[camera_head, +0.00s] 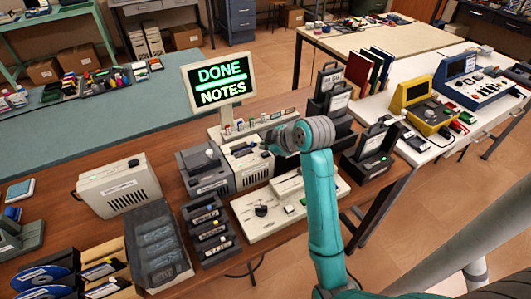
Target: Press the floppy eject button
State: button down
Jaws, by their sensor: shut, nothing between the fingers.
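A beige box with a slotted front (249,170), which looks like the floppy drive, stands on the brown table. The eject button is too small to make out, and part of the box is behind my arm's end. My gripper (270,146) is at the top right of this box, with its fingers shut and empty. I cannot tell whether it touches the box. A screen (219,84) behind the box reads "DONE" and "NOTES" in green and white.
A grey unit (206,170) stands left of the box. A beige panel (262,212) and a rack of dark cartridges (209,228) are in front. Dark holders (370,152) stand to the right.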

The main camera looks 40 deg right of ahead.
aim_at(267, 155)
jog(key=shift+f, duration=0.1)
jog(key=shift+f, duration=0.3)
jog(key=shift+f, duration=0.4)
dwell(1.1)
jog(key=shift+r, duration=0.85)
jog(key=shift+r, duration=2.5)
jog(key=shift+s, duration=0.1)
